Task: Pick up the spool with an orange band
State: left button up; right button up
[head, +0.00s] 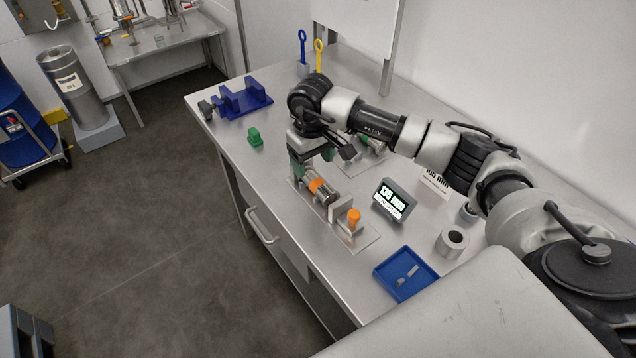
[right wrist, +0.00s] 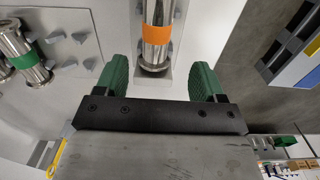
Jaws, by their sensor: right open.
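The spool with an orange band (head: 321,190) is a metal cylinder lying in a fixture on the steel bench; it also shows in the right wrist view (right wrist: 157,38), top centre. My right gripper (head: 312,164) is open and empty, close to the spool's far end in the head view. In the right wrist view my right gripper (right wrist: 160,78) has its green fingers apart, and the spool lies ahead, between their lines. Contact with the spool does not show. The spool's far end is partly hidden in the head view. My left gripper is not in view.
A spool with a green band (right wrist: 24,58) lies on a neighbouring plate. An orange knob (head: 353,217) stands by the near end. A display (head: 393,201), blue tray (head: 389,283), grey ring (head: 452,242), green block (head: 255,137) and blue fixture (head: 242,100) are on the bench.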

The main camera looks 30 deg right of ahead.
aim_at(315, 178)
jog(key=shift+w+d+f, duration=0.1)
jog(key=shift+d+f, duration=0.05)
jog(key=shift+f, duration=0.35)
jog(key=shift+w+d+f, duration=0.1)
jog(key=shift+f, duration=0.35)
jog(key=f+p, duration=0.1)
jog(key=f, duration=0.1)
jog(key=f+p, duration=0.1)
jog(key=f, duration=0.1)
jog(key=shift+s+p, duration=0.4)
jog(key=shift+f, duration=0.35)
jog(key=shift+w+f, duration=0.1)
jog(key=shift+f, duration=0.15)
jog(key=shift+d, duration=0.1)
jog(key=c, duration=1.1)
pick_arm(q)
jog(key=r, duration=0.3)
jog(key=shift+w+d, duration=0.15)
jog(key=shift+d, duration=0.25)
pick_arm(e)
jog(key=shift+r, duration=0.1)
jog(key=shift+c, duration=0.8)
